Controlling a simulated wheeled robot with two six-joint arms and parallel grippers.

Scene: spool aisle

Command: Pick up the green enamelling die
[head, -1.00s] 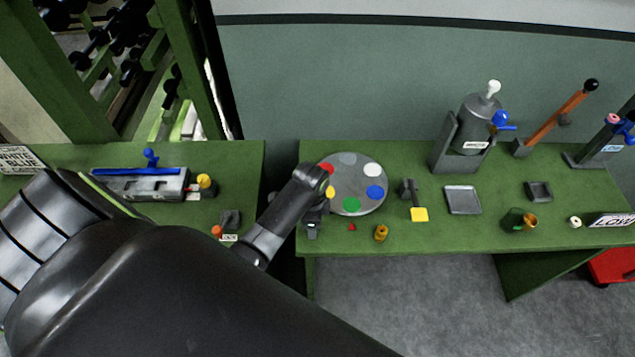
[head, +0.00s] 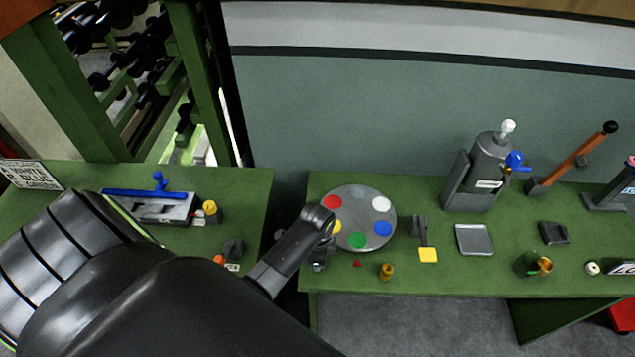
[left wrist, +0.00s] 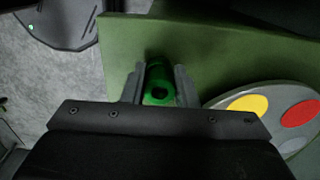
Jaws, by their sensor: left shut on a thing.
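In the left wrist view the green enamelling die (left wrist: 157,92), a short green cylinder with a dark hole in its end, sits between the two fingers of my left gripper (left wrist: 160,84). The fingers are shut on its sides. In the head view my left gripper (head: 319,262) is at the left front corner of the right bench, beside the colour disc (head: 345,210). The die is hidden there behind my gripper and arm. Whether it still touches the bench, I cannot tell. My right gripper is not in view.
On the right bench (head: 455,285) stand a small gold die (head: 386,272), a yellow-ended tool (head: 427,254), a grey tray (head: 475,240) and a grey press (head: 490,175). A dark gap separates it from the left bench (head: 250,190).

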